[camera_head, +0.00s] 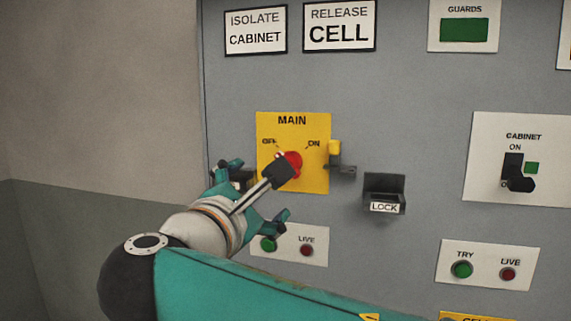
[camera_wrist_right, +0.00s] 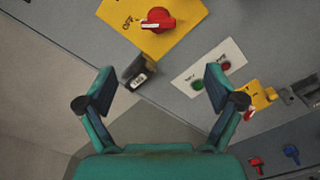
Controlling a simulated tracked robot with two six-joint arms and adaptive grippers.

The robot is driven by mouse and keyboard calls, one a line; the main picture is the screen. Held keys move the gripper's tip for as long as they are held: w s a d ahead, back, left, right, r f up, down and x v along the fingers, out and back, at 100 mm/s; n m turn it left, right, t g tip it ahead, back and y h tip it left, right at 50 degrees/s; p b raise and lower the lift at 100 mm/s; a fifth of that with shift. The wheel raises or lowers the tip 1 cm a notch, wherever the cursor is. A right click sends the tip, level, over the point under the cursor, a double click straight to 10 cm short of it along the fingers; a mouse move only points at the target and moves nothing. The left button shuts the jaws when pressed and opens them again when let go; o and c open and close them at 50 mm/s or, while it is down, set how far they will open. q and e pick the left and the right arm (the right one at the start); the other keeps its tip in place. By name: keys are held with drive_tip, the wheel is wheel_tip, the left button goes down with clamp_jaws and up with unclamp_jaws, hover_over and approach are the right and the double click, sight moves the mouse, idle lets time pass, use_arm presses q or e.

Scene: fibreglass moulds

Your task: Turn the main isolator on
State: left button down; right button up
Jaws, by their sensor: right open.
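The main isolator is a red rotary knob (camera_head: 292,162) on a yellow plate (camera_head: 312,178) marked MAIN, with OFF at its left and ON at its right. In the right wrist view the knob (camera_wrist_right: 157,19) is beyond my fingers near the top edge, and its white mark is on the OFF side. My right gripper (camera_head: 258,190) is open and empty, in front of the plate's lower left. It also shows open in the right wrist view (camera_wrist_right: 160,74), apart from the knob. My left gripper is out of view.
A dark lock holder (camera_wrist_right: 136,72) sticks out beside the plate. Another, marked LOCK (camera_head: 384,192), is to the right. A small green-and-red panel (camera_head: 312,247) is below. The cabinet switch (camera_head: 517,172) is farther right.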

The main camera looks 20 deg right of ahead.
drive_tip(key=p+x, duration=0.1)
drive_tip(key=x, duration=0.4)
drive_tip(key=p+x, duration=0.2)
drive_tip(key=x, duration=0.4)
drive_tip(key=r+p+x, duration=0.1)
drive_tip(key=p+x, duration=0.1)
drive_tip(key=x, duration=0.3)
drive_tip(key=shift+d, duration=0.5)
drive_tip(key=shift+w+f, duration=0.1)
drive_tip(key=shift+c, duration=0.2)
